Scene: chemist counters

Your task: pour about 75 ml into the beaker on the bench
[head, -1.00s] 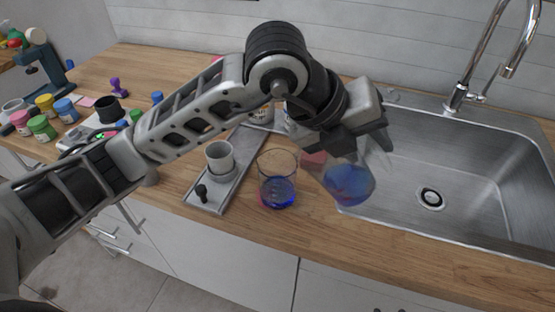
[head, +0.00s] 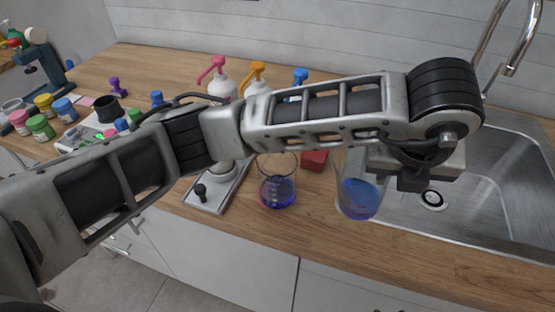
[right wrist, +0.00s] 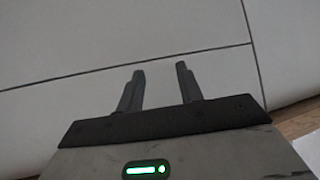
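A clear glass beaker (head: 278,190) stands upright on the wooden bench, with blue-purple liquid in its lower part. My left gripper (head: 378,176) is to its right, by the sink's left edge. It is shut on a second clear glass vessel (head: 358,200) holding blue liquid. This vessel is close to upright and apart from the bench beaker; my gripper and arm hide part of its top. No stream of liquid shows between them. My right gripper (right wrist: 158,88) is open and empty in the right wrist view, facing pale cabinet fronts.
A steel sink (head: 480,212) with a tap lies to the right. A red block (head: 314,160) sits behind the beaker. A grey tray (head: 212,200) with a small black knob is to the left. Pump bottles (head: 222,86) stand behind my arm. The front bench strip is clear.

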